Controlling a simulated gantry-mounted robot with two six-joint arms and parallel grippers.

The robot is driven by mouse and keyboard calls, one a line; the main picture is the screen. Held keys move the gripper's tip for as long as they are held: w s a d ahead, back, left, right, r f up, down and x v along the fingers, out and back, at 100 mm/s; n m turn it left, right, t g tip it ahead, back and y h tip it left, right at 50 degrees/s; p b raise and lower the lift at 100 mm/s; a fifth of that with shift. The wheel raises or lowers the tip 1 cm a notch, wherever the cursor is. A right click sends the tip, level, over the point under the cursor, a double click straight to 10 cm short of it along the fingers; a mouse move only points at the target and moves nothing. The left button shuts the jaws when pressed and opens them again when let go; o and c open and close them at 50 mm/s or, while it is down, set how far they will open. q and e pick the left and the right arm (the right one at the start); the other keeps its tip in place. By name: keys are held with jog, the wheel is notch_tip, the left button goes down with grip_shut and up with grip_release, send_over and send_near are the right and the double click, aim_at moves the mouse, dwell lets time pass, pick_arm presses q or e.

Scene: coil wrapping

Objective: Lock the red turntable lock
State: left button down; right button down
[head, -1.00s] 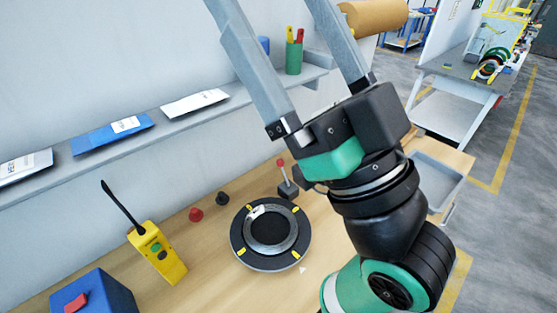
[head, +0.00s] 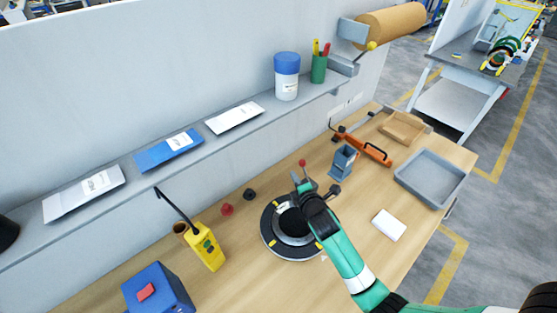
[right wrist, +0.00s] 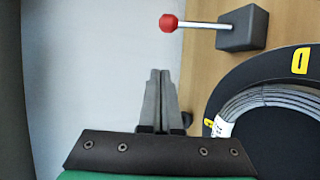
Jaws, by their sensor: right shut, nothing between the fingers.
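The turntable lock is a lever with a red ball knob (head: 302,162), beside the black turntable (head: 272,246). In the right wrist view the red knob (right wrist: 168,23) sits on a metal rod that lies sideways from a dark grey block (right wrist: 242,28). My right gripper (head: 296,178) is shut and empty, close to the lever; the arm hides the lock's base in the head view. In the right wrist view the closed fingers (right wrist: 160,72) point toward the knob, apart from it. A grey coil (right wrist: 265,98) lies on the turntable. My left gripper is not in view.
A yellow control box (head: 206,247) and a blue box (head: 158,290) stand at the left. A red knob (head: 227,209) and a black knob (head: 249,194) sit by the wall. A blue-grey holder (head: 343,162), orange-handled tool (head: 376,152) and grey tray (head: 430,180) are at the right.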

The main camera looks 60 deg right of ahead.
aim_at(305, 172)
jog(key=shift+s+d+f, duration=0.1)
jog(key=shift+s+f, duration=0.1)
jog(key=shift+f, duration=0.1)
jog(key=b+x, duration=0.5)
jog(key=x, duration=0.5)
jog(key=s, duration=0.1)
jog(key=s+r+p, duration=0.1)
jog(key=s+d+p, duration=0.1)
jog(key=shift+s+r, duration=0.25)
jog(key=shift+s, duration=0.05)
jog(key=shift+a, duration=0.1)
